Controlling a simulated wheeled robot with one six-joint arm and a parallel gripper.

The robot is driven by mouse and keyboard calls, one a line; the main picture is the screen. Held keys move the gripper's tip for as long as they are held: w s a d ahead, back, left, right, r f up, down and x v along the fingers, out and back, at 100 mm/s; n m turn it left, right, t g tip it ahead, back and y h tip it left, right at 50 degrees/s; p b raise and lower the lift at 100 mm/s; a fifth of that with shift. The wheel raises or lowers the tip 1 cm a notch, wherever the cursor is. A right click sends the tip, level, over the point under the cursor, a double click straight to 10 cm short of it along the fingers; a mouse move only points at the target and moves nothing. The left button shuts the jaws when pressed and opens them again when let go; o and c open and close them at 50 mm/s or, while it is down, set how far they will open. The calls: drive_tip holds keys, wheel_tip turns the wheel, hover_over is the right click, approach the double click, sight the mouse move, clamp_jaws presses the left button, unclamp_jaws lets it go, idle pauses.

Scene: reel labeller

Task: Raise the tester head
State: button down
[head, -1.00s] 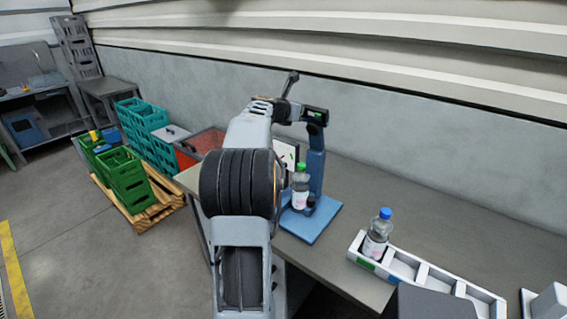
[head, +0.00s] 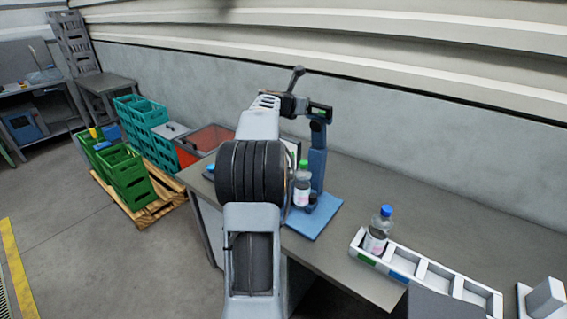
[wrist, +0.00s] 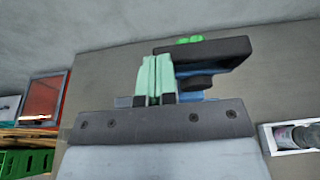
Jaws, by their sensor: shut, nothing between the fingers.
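The tester stands on the table as a blue base plate (head: 315,219) and blue column (head: 317,160). Its dark head (head: 319,111), with a small green display, sits at the column's top. A clear bottle with a green cap (head: 302,188) stands at the base, in front of the column. In the wrist view my gripper (wrist: 155,64) has its pale green fingers together and empty. They are just left of the dark tester head (wrist: 215,50); I cannot tell whether they touch it. In the head view my arm hides part of the tester's left side.
A white compartment tray (head: 440,276) holds a blue-capped bottle (head: 377,232) at its left end. A red bin (head: 205,143), teal crates (head: 145,120) and green crates on a pallet (head: 127,178) stand left. The table (head: 400,190) is bare behind the tray.

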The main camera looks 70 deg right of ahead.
drive_tip(key=r+b+v, duration=0.1)
drive_tip(key=b+v, duration=0.2)
drive_tip(key=v, duration=1)
drive_tip(key=shift+d+r+b, duration=0.2)
drive_tip(key=shift+r+b, duration=0.15)
drive_tip(key=shift+b, duration=0.05)
